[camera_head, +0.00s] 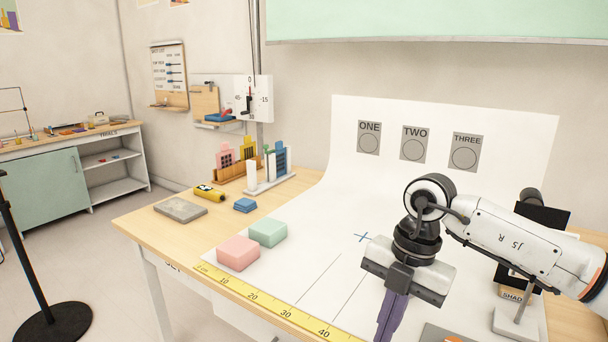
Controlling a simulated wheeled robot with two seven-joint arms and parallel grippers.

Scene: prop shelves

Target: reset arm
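My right arm comes in from the right, and its gripper (392,312) points down over the front right part of the white sheet (340,215). The fingers look purple-grey and are seen nearly edge-on, with their lower ends close to the bottom edge of the view. I cannot tell whether they are apart or together, or whether anything is between them. My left gripper is not in view.
A pink block (238,253) and a green block (268,232) sit on the sheet behind the yellow ruler (262,300). A grey slab (181,210), a yellow device (209,193) and a blue block (245,205) lie at the table's left. The sheet's middle is clear.

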